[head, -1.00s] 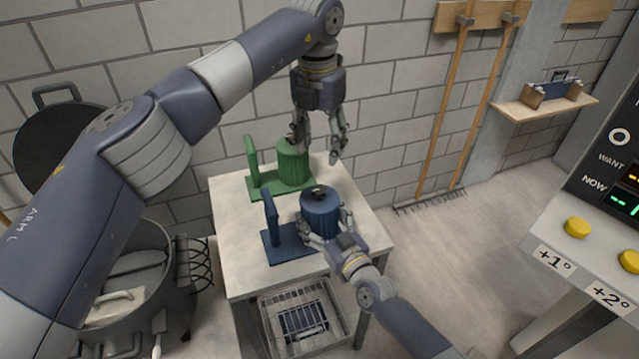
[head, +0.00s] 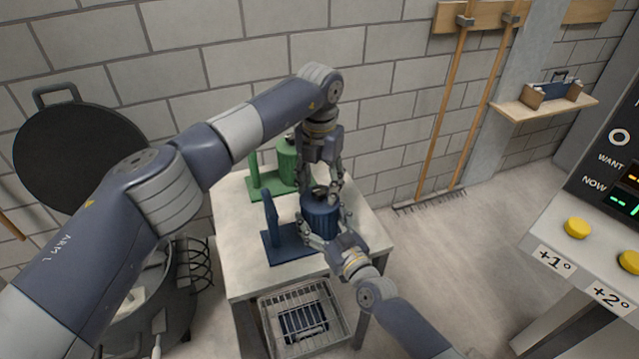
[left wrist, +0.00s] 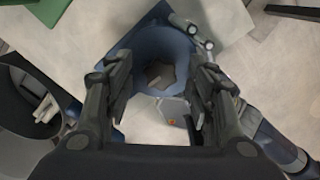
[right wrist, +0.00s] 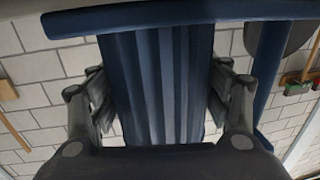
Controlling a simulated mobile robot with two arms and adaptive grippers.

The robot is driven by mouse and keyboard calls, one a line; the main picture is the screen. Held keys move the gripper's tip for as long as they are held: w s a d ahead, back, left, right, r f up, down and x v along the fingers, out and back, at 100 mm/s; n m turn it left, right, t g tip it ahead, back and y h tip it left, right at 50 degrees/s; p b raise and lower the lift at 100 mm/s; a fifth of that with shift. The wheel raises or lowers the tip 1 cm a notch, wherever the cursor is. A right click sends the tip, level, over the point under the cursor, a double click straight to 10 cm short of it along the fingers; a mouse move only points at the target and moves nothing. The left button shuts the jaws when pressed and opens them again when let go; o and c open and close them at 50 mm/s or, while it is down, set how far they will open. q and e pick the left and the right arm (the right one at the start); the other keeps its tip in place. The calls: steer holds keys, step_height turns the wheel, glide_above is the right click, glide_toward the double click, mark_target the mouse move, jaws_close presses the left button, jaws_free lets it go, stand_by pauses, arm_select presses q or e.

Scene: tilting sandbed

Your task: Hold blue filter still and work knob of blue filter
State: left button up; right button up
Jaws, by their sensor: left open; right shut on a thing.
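The blue filter (head: 320,222) stands on the table with its ribbed body beside the upright of its blue stand (head: 285,247). Its dark knob (head: 320,190) is on top. My right gripper (head: 325,228) is shut on the body from the front; in the right wrist view the ribbed body (right wrist: 155,85) fills the space between the fingers. My left gripper (head: 323,183) points down just over the top, fingers apart. In the left wrist view the knob (left wrist: 160,75) lies between the open fingers; whether they touch it I cannot tell.
A green filter (head: 287,165) stands behind, close to my left gripper and partly hidden by it. A wire basket (head: 305,318) is under the table (head: 240,270). A drum with a raised round lid (head: 75,140) stands at left, a console (head: 590,235) at right.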

arm_select(q)
steer(key=shift+f, duration=0.1)
steer(key=c, duration=1.1)
steer(key=shift+n, duration=0.4)
steer(key=n, duration=0.3)
steer(key=shift+n, duration=0.4)
steer(key=n, duration=0.4)
steer(key=shift+n, duration=0.3)
steer(key=n, duration=0.8)
steer(key=shift+n, duration=0.3)
